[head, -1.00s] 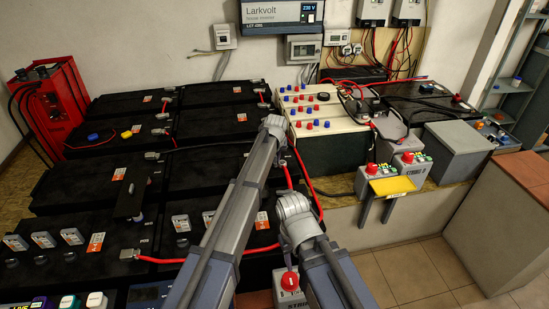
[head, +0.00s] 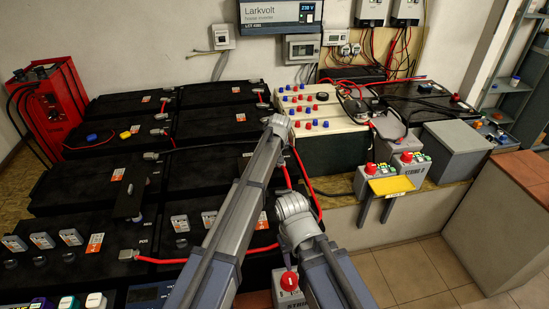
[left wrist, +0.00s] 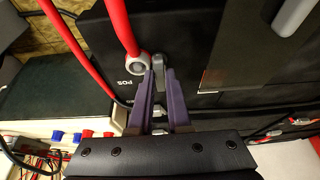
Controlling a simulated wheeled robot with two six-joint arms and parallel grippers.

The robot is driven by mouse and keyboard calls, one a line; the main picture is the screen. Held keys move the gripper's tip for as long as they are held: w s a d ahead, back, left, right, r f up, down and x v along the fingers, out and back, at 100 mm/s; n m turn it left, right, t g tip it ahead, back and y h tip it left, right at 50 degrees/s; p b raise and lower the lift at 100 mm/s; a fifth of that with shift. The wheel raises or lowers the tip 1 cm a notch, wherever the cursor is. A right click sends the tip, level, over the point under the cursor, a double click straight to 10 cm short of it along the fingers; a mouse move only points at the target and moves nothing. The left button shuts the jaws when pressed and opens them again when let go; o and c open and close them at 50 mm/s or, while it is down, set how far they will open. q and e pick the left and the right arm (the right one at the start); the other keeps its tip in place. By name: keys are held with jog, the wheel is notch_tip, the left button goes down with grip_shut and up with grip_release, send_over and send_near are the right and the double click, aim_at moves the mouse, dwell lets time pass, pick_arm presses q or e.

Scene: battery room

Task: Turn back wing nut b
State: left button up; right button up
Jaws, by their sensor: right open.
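In the left wrist view, my left gripper's purple fingers (left wrist: 160,85) close around an upright grey metal wing nut (left wrist: 158,72) on a black battery. It sits just right of a red cable's round lug (left wrist: 137,64), by the letters POS. I cannot read a letter on the nut. In the head view, my left arm reaches up over the batteries and its fingers are hidden. My right arm is folded at the lower middle. My right gripper is open there, its fingers mostly hidden by the arm, with nothing seen in it.
Black batteries (head: 215,170) fill the left and middle. A dark panel (left wrist: 243,55) lies close right of my left fingers. A cream-topped unit (head: 325,112) with red and blue caps stands at centre back. A box with a red knob (head: 289,282) is near my right arm. Floor (head: 400,272) is free at right.

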pick_arm(q)
jog(key=o, duration=0.4)
jog(key=shift+o, duration=0.2)
jog(key=shift+r, duration=0.15)
pick_arm(e)
jog(key=shift+r, duration=0.15)
pick_arm(q)
jog(key=p+v, duration=0.7)
jog(key=shift+r, duration=0.2)
pick_arm(e)
notch_tip(320, 180, up, 7)
pick_arm(q)
jog(key=shift+s, duration=0.15)
